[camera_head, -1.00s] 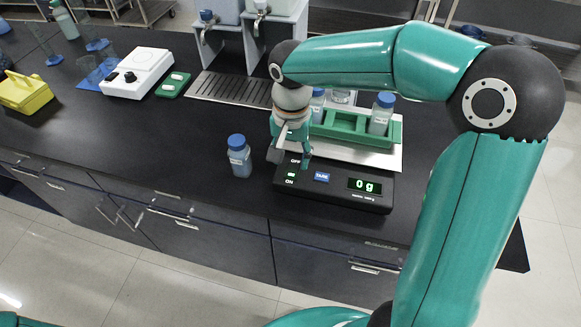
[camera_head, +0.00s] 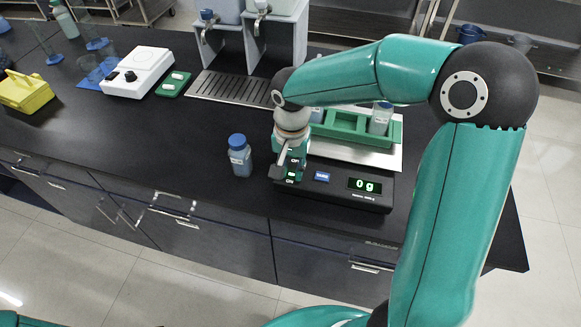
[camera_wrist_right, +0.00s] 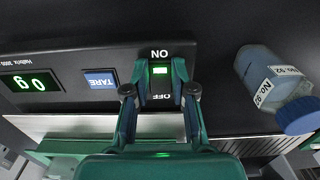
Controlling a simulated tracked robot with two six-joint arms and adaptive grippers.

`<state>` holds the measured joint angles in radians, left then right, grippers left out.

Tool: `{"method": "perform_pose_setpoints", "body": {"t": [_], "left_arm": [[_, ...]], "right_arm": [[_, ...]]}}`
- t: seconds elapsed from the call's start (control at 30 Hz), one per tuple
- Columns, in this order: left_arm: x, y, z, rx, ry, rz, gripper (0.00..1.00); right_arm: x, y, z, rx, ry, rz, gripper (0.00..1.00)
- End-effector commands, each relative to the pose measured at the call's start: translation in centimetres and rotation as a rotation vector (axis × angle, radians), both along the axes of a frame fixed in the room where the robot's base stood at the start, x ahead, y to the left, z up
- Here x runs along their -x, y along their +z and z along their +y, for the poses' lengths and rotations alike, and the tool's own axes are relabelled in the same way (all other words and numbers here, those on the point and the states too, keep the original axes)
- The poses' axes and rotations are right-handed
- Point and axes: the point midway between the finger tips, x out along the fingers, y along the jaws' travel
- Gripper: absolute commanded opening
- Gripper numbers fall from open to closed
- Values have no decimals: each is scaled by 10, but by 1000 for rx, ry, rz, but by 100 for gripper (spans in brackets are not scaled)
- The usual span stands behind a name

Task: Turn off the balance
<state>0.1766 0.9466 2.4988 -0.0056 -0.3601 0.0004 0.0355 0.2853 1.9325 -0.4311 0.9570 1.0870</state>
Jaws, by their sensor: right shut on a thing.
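The black balance (camera_head: 330,195) stands near the bench's front edge. Its display (camera_head: 364,185) is lit green and reads 0 g. In the right wrist view the balance's panel (camera_wrist_right: 105,58) shows upside down, with a blue TARE button (camera_wrist_right: 100,80) and a switch (camera_wrist_right: 160,82) lit green between ON and OFF labels. My right gripper (camera_head: 290,172) is over the switch at the panel's left end. In the right wrist view my right gripper (camera_wrist_right: 159,74) has its fingers on either side of the switch, shut on it. My left gripper is out of view.
A blue-capped bottle (camera_head: 240,160) stands just left of the balance. A green rack (camera_head: 350,128) with bottles sits on the pale plate behind the panel. A white device (camera_head: 140,75) and a yellow container (camera_head: 25,92) are farther left. The bench's front left is clear.

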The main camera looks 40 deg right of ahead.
Motion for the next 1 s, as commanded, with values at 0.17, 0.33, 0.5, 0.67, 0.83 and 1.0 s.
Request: {"method": "perform_pose_setpoints", "body": {"t": [0.17, 0.33, 0.5, 0.67, 0.83, 1.0], "left_arm": [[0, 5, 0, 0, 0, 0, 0], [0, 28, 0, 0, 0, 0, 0], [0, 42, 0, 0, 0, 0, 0], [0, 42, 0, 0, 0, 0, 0], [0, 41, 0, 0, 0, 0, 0], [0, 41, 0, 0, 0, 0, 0]], "right_arm": [[-1, 2, -1, -10, -3, 10, 0], [-3, 7, -4, -89, -7, 84, 0], [-5, 6, -7, -176, -5, 155, 0], [-6, 4, -6, -197, 0, 168, 0], [-6, 4, -6, -196, 0, 166, 0], [-6, 3, -6, -196, 0, 167, 50]]}}
